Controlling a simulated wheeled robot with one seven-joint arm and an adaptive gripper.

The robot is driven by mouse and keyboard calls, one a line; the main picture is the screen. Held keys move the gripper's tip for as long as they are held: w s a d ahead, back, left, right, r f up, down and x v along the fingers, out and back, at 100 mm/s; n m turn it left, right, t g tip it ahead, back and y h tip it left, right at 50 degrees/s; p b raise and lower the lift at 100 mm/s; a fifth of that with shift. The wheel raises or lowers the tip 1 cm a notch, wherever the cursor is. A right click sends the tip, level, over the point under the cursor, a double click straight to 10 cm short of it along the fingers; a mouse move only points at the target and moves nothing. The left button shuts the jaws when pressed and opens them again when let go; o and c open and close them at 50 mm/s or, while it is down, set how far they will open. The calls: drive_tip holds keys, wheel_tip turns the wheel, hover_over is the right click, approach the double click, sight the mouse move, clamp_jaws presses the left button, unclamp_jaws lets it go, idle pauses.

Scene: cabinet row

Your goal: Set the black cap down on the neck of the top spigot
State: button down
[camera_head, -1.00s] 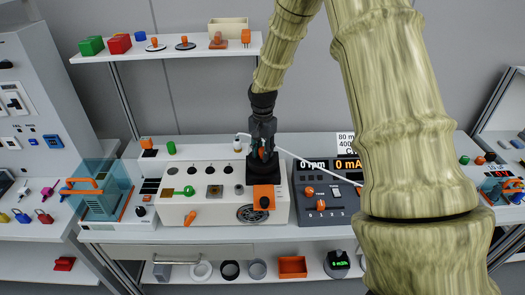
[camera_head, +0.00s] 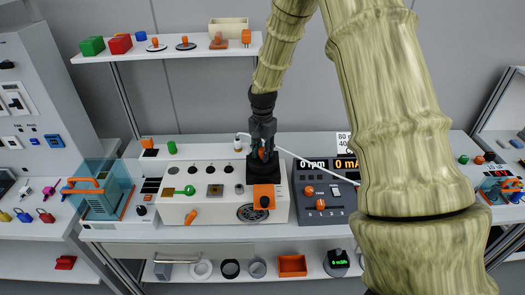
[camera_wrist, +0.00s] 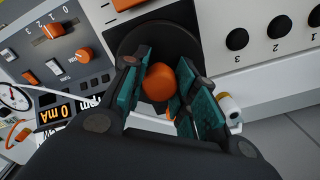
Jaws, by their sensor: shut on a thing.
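My gripper (camera_head: 262,148) points down over the white bench unit (camera_head: 220,210), right of its middle. In the wrist view its teal-padded fingers (camera_wrist: 158,85) are shut on an orange knob (camera_wrist: 158,84). Behind the knob is a broad black disc, the black cap (camera_wrist: 146,37); the cap also shows in the head view below the fingers (camera_head: 260,172). It sits at the back of the unit's top, close to the orange block (camera_head: 264,204). I cannot tell whether it touches what is below. The spigot neck is not visible, hidden by the cap or gripper.
A grey panel with readouts and orange knobs (camera_head: 322,190) stands close on the right. A white bottle-like piece (camera_head: 238,143) and a white cable are near the gripper. A row of black knobs (camera_head: 210,168) lies left. A shelf (camera_head: 170,51) hangs above.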

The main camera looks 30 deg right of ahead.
drive_tip(key=shift+f, duration=0.15)
drive_tip(key=c, duration=1.5)
unclamp_jaws()
drive_tip(key=o, duration=0.4)
drive_tip(key=shift+w, duration=0.1)
drive_tip(key=shift+o, duration=0.2)
